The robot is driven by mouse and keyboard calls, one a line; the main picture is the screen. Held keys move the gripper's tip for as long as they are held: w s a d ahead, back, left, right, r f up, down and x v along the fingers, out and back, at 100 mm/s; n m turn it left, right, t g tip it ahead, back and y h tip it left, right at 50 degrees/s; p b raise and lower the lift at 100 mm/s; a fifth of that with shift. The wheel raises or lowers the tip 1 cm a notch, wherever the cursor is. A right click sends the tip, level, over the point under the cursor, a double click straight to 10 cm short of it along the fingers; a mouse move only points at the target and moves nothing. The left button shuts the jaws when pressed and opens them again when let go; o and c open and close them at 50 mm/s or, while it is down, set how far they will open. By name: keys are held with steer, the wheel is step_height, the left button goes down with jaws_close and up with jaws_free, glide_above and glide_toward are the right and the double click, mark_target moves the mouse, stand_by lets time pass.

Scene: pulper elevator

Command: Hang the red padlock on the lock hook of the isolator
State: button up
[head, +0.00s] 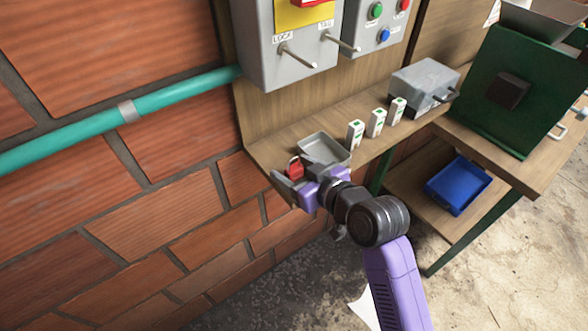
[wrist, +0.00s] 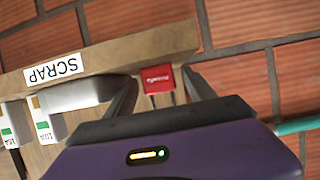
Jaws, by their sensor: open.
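The red padlock (head: 296,167) stands on the wooden shelf at its left end, next to a grey tray. In the wrist view the red padlock (wrist: 158,78) shows between the two fingers of my gripper (wrist: 158,88). My gripper (head: 284,183) is open around the padlock in view; I cannot tell whether a finger touches it. The grey isolator box (head: 290,62) is on the board above, with a yellow and red switch. Two metal hooks stick out below it, the lock hook (head: 298,56) labelled LOCK and the tag hook (head: 343,42), whose label looks like TAG.
Several small white-and-green blocks (head: 355,134) and a grey box (head: 424,82) stand farther right on the shelf (head: 262,150). A teal pipe (head: 70,127) runs along the brick wall at left.

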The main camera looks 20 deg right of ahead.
steer(key=shift+w+f, duration=0.1)
jaws_close()
stand_by(0.3)
